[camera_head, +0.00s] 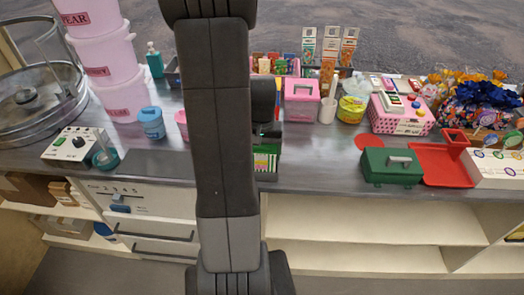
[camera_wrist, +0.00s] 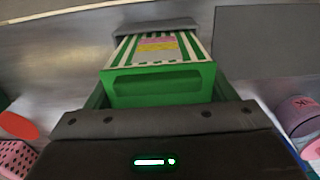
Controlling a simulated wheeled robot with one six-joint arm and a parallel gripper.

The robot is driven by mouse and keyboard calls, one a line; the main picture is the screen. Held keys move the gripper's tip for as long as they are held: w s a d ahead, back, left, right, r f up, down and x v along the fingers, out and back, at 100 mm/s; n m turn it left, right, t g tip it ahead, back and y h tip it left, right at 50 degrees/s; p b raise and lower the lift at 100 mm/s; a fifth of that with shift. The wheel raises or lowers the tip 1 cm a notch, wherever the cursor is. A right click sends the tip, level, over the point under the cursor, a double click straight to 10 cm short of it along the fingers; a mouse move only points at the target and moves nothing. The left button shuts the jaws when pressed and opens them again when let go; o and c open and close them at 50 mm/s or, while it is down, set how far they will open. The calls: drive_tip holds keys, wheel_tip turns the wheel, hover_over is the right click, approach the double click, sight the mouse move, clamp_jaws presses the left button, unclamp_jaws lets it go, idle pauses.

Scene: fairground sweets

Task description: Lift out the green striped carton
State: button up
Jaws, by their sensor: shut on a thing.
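The green striped carton (camera_wrist: 155,85) fills the middle of the wrist view. It has green and white stripes, a pink, yellow and grey label on top, and a plain green near face. My gripper (camera_wrist: 155,68) is shut on it, with one dark finger across its far end and the other side of the gripper near the camera. Darker green parts show low on both sides of the carton; I cannot tell what they belong to. In the head view the carton (camera_head: 262,161) shows near the counter's front edge, partly hidden by my arm. I cannot tell whether it touches the counter.
A dark green box with a handle (camera_head: 392,166) and a red tray (camera_head: 440,165) stand to the right. A pink box (camera_head: 301,100) and white cup (camera_head: 328,110) stand behind. A dark flat mat (camera_head: 155,165) lies left. Counter between carton and green box is clear.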

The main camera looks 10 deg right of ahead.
wheel_tip(320, 180, up, 12)
drive_tip(key=p, duration=0.8)
drive_tip(key=shift+p, duration=0.3)
wheel_tip(320, 180, up, 8)
drive_tip(key=shift+p, duration=0.35)
